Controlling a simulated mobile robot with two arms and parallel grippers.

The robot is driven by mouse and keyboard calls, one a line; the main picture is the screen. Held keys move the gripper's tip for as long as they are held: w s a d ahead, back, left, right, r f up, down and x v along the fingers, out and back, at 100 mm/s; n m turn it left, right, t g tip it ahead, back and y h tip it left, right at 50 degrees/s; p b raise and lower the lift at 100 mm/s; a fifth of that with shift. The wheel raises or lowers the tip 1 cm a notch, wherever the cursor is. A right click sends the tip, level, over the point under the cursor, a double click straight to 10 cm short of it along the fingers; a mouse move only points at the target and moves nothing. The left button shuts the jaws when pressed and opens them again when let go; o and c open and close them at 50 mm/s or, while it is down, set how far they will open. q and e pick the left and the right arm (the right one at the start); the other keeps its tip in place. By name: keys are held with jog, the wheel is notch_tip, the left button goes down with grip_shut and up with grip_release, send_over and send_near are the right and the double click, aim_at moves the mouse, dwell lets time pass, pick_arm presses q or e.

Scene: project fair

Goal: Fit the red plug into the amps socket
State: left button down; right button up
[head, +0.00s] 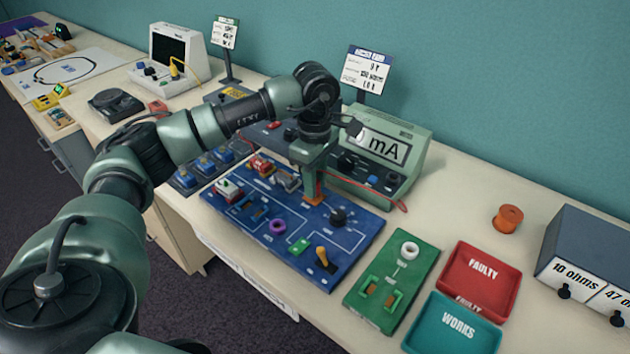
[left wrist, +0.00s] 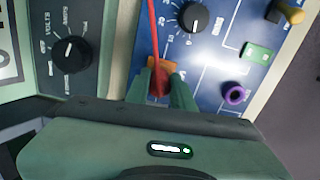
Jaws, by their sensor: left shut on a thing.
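My left gripper (head: 313,195) points down over the right rear part of the blue circuit board (head: 335,262). In the left wrist view the gripper (left wrist: 162,88) is shut on the red plug (left wrist: 158,86), with a red lead (left wrist: 153,30) running up from it. An orange piece lies at the fingertips; I cannot tell whether the plug touches it. The green meter (head: 420,140) reading "mA" stands behind the board. Its dial (left wrist: 70,53), marked volts and amps, shows in the left wrist view. I cannot make out the amps socket; the arm hides part of the meter's front.
The board carries a black knob (head: 338,216), a purple ring (head: 278,227) and several other parts. A green board (head: 405,267), a red "FAULTY" tray (head: 480,272) and a teal "WORKS" tray (head: 455,322) lie to the right. An orange spool (head: 508,217) stands behind them.

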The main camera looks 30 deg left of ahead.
pick_arm(q)
jog(key=shift+f, duration=0.15)
jog(key=c, duration=0.6)
grip_release()
jog(key=shift+c, duration=0.2)
jog(key=shift+r+p, duration=2.5)
jog(key=shift+r, duration=1.55)
